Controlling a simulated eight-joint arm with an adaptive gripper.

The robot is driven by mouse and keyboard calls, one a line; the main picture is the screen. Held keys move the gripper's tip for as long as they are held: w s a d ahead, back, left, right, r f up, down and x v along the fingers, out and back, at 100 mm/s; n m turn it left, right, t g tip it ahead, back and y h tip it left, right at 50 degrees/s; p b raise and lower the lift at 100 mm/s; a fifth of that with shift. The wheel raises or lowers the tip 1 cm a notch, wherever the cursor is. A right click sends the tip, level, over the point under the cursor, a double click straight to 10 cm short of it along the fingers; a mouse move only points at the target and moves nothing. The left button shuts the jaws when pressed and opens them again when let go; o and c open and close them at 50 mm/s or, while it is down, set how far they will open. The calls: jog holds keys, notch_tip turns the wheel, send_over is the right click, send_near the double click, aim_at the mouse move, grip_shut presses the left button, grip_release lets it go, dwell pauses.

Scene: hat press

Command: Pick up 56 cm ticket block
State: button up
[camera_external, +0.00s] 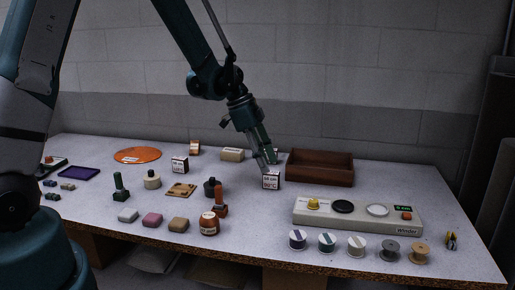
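A small white ticket block (271,182) with a dark edge and printed text stands on the table just left of the wooden tray. Its print seems to give a size in cm, but the number is too small to read surely. My gripper (270,163) points down at the top of this block, its fingertips over or beside its upper edge. I cannot tell whether the fingers touch or grip it. A similar ticket block (180,165) stands further left, and an orange-brown block (195,148) stands behind that; their print is not legible.
An empty-looking brown wooden tray (320,181) is close to the right of my gripper. A winder panel (357,222) and several spools (327,243) fill the right front. Stamps, an ink bottle (209,224) and coloured blocks stand left of centre. An orange disc (138,155) lies at the back left.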

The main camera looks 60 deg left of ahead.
aim_at(271, 172)
jog(key=shift+x, duration=2.6)
jog(key=shift+d, duration=0.2)
jog(key=shift+c, duration=0.5)
jog(key=c, duration=0.9)
